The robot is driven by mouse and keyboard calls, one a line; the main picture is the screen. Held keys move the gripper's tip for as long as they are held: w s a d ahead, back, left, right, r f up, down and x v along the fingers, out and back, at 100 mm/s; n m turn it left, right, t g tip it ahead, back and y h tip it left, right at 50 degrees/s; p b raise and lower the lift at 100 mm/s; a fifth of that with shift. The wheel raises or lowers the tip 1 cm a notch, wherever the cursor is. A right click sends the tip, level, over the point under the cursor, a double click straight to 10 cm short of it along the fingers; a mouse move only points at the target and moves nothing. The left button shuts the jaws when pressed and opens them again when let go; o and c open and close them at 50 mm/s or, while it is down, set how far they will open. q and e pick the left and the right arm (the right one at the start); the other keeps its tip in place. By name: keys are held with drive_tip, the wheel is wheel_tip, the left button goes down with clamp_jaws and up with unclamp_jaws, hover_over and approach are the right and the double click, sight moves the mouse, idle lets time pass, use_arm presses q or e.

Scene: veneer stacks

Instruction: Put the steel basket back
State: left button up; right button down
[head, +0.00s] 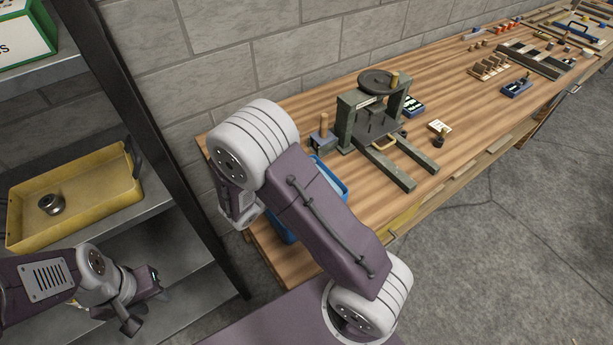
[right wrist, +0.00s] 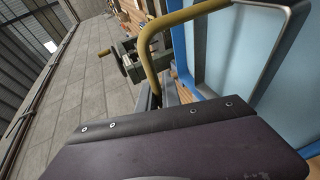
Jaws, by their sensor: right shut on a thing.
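In the right wrist view, an ochre bent rod (right wrist: 150,55) joins grey metal bars close in front of my right gripper (right wrist: 165,135). It looks like the handle and frame of the steel basket (right wrist: 285,42); most of the basket is out of view. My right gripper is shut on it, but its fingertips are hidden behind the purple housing. In the head view my right arm hides the right gripper and what it holds. My left gripper (head: 142,300) is at the lower left, by the grey shelves; its jaws are too unclear to read.
A blue tray (head: 333,178) lies on the bench (head: 290,240), partly behind my right arm. A dark press (head: 345,125) stands beyond it. A yellow tray (head: 100,160) with a metal ring part (head: 52,203) sits on the left shelf. A dark shelf post (head: 150,130) stands between shelf and bench.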

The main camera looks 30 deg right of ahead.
wheel_tip(320, 180, down, 4)
drive_tip(key=shift+f, duration=0.15)
drive_tip(key=shift+f+b, duration=0.15)
drive_tip(key=shift+b, duration=0.15)
drive_tip(key=c, duration=1.5)
unclamp_jaws()
drive_tip(key=shift+c, duration=0.2)
